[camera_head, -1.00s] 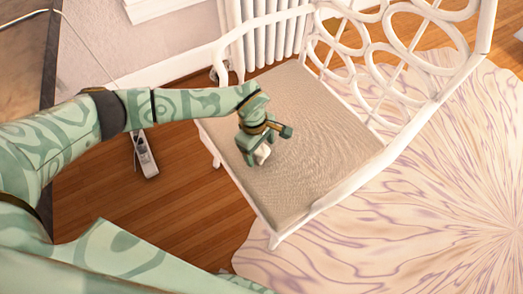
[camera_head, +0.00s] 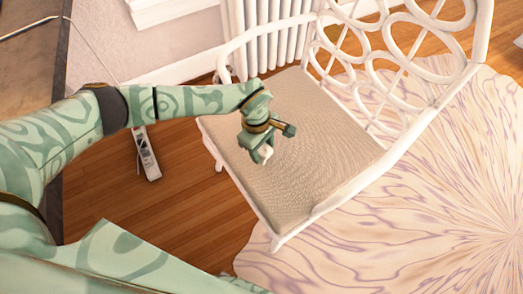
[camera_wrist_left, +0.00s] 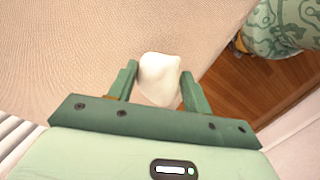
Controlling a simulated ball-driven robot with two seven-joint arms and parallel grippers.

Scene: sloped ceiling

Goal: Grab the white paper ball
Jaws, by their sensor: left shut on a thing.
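The white paper ball (camera_wrist_left: 159,78) sits between the two fingers of my left gripper (camera_wrist_left: 158,88) in the left wrist view. My left gripper is shut on it. In the head view the left gripper (camera_head: 262,155) is over the front left part of the chair's beige seat, and a bit of the white ball (camera_head: 266,151) shows at its fingers. The rest of the ball is hidden by the gripper there. My right gripper is not in view.
The white chair (camera_head: 335,200) has a beige seat (camera_head: 320,140) and a looped back. A white radiator (camera_head: 270,40) stands behind it. A power strip (camera_head: 147,155) lies on the wood floor. A patterned rug (camera_head: 430,200) spreads at right.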

